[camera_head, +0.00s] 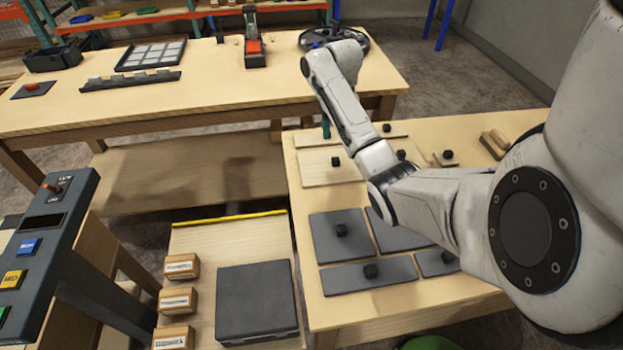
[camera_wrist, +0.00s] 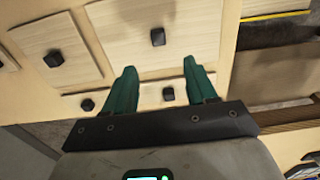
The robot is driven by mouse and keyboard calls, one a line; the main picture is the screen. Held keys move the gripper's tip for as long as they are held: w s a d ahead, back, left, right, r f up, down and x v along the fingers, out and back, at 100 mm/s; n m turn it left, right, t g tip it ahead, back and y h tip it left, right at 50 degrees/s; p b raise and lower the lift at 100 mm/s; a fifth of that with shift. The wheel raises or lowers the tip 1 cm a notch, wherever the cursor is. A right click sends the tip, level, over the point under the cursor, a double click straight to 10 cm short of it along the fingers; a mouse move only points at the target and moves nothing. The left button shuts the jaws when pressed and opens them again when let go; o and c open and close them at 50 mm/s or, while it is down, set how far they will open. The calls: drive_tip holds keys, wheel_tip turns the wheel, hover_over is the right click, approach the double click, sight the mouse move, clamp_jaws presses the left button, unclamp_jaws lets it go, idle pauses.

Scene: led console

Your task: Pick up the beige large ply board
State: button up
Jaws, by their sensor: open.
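The beige large ply board (camera_wrist: 190,30) lies flat on the workbench, with a black knob (camera_wrist: 157,37) on top. In the head view this board (camera_head: 318,172) lies at the bench's far left, partly behind my arm. My gripper (camera_wrist: 159,63) is open and empty, its two teal fingers spread. In the wrist view the fingertips overlap the board's lower part, with the knob above and between them. One teal finger shows in the head view (camera_head: 326,127), beyond the board. The height of the fingers over the board is hard to tell.
Another beige board (camera_wrist: 70,30) with a knob lies beside it, and a narrow beige strip (camera_wrist: 150,94) lies close by. Dark boards (camera_head: 342,237) cover the bench's near part. A low platform (camera_head: 235,240) holds labelled blocks and a dark box (camera_head: 257,302).

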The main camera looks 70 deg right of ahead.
hover_over(336, 159)
drive_tip(key=f, duration=0.3)
drive_tip(key=f+b, duration=0.1)
drive_tip(key=shift+w+d+f, duration=0.15)
drive_tip(key=shift+w+f, duration=0.1)
drive_tip(key=shift+f, duration=0.05)
drive_tip(key=shift+s+f+p, duration=0.15)
drive_tip(key=shift+f+p, duration=0.05)
drive_tip(key=shift+f, duration=1.35)
drive_tip(key=shift+s+f+p, duration=0.1)
drive_tip(key=shift+f+p, duration=0.1)
drive_tip(key=shift+f, duration=1.3)
clamp_jaws()
drive_tip(key=shift+r, duration=0.1)
